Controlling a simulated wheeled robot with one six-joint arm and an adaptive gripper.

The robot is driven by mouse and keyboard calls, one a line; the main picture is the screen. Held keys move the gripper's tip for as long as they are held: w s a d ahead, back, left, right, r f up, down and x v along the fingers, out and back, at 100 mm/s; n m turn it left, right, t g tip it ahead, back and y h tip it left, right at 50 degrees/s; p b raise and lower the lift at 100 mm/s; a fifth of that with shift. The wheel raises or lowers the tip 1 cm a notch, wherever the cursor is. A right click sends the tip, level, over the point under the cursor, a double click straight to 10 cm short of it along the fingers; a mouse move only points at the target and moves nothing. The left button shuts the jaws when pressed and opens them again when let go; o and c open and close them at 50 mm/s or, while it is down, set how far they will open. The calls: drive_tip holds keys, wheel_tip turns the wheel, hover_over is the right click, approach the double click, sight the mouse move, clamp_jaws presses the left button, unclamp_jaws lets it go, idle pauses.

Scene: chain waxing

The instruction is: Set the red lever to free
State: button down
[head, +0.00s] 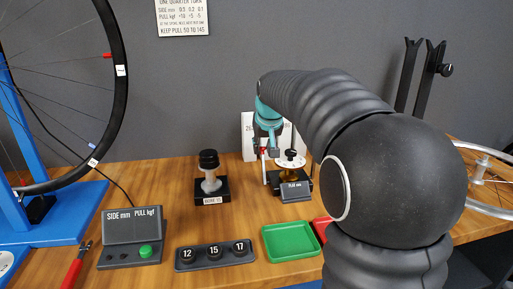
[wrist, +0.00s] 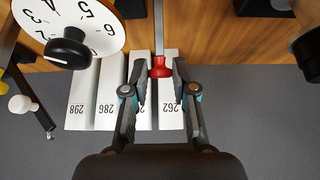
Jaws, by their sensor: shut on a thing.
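The red lever (wrist: 160,68) has a red tip on a thin grey rod, and it sits between the fingertips of my gripper (wrist: 160,75) in the wrist view. My gripper is shut on its red end. In the head view the red lever (head: 263,152) shows as a small red and white piece under my teal gripper (head: 266,143), just left of a white dial. The lever's pivot and any position marks are hidden or too small to read.
The white numbered dial (wrist: 65,30) with a black knob is close beside my gripper. White blocks (wrist: 85,95) marked 298, 286 and 262 stand near the fingers. A black-capped post (head: 209,175), a green tray (head: 290,241) and a gauge box (head: 131,237) stand on the wooden bench.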

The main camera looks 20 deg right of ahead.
drive_tip(key=s, duration=0.2)
drive_tip(key=shift+s+a+f, duration=0.1)
drive_tip(key=shift+s+a, duration=0.05)
drive_tip(key=shift+s, duration=0.2)
drive_tip(key=shift+s+f, duration=0.25)
drive_tip(key=shift+s, duration=0.85)
drive_tip(key=c, duration=0.9)
unclamp_jaws()
drive_tip(key=shift+c, duration=0.2)
drive_tip(key=shift+r, duration=0.15)
drive_tip(key=shift+r, duration=0.1)
drive_tip(key=v, duration=1.1)
drive_tip(key=shift+s+r, duration=0.2)
drive_tip(key=shift+r, duration=0.15)
